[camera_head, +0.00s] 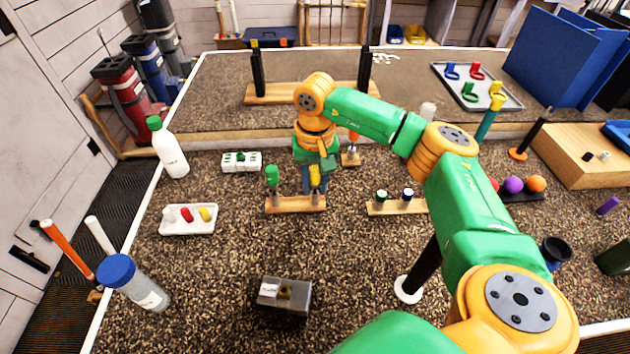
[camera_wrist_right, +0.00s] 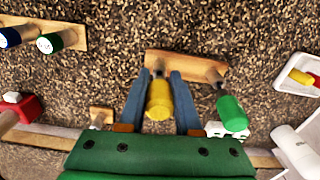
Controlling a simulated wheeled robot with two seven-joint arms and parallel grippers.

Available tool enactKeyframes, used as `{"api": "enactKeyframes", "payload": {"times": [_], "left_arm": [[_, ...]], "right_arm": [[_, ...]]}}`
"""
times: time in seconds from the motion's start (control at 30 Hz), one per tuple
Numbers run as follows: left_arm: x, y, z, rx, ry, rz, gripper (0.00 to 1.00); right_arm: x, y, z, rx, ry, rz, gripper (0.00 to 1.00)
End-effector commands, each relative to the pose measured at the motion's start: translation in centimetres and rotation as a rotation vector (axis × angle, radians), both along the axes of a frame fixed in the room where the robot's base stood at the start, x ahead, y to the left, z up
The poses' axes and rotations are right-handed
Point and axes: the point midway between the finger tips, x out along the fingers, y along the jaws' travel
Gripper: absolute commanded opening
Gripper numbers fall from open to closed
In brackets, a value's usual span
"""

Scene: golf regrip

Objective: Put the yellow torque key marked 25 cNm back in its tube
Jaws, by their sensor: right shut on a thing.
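The yellow torque key (camera_head: 314,174) has its handle between the blue fingers of my right gripper (camera_head: 315,183). In the right wrist view the yellow handle (camera_wrist_right: 158,100) sits between the two fingers, which are shut on it. Its far end points to a small wooden stand (camera_head: 285,206). A green-handled key (camera_head: 272,177) stands upright in that stand beside it, and it also shows in the right wrist view (camera_wrist_right: 231,112). I cannot tell whether the yellow key's lower end is in the stand or above it. No 25 cNm marking is readable. My left gripper is not in view.
A second wooden stand (camera_head: 390,208) with two capped pieces is to the right. A white tray (camera_head: 187,228) and a white block (camera_head: 241,168) are left. A grey box (camera_head: 284,296) lies in front.

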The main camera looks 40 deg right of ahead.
Motion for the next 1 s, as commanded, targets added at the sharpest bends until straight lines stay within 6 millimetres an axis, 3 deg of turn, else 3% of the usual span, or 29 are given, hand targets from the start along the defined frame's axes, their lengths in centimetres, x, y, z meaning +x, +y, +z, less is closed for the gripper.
{"api": "enactKeyframes", "payload": {"times": [0.1, 0.13, 0.23, 0.27, 0.57, 0.83, 1.0], "left_arm": [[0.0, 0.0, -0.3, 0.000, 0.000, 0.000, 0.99], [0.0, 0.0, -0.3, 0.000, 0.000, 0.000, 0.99], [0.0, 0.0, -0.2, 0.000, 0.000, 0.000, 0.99], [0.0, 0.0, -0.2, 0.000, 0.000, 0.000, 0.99], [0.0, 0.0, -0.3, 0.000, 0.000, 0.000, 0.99], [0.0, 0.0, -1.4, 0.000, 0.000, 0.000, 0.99], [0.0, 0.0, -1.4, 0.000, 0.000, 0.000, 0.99]], "right_arm": [[0.0, 0.0, -0.4, 0.000, 0.000, 0.000, 0.00], [0.0, 0.0, -0.3, 0.000, 0.000, 0.000, 0.38], [0.0, 0.0, -0.3, 0.000, 0.000, 0.000, 0.65], [0.0, 0.0, -0.3, 0.000, 0.000, 0.000, 0.68], [0.0, 0.0, 0.0, 0.000, -0.001, 0.000, 0.68], [0.1, 0.1, 5.3, 0.001, -0.005, -0.001, 0.68], [-0.1, 0.1, 6.8, 0.000, -0.001, 0.000, 0.68]]}}
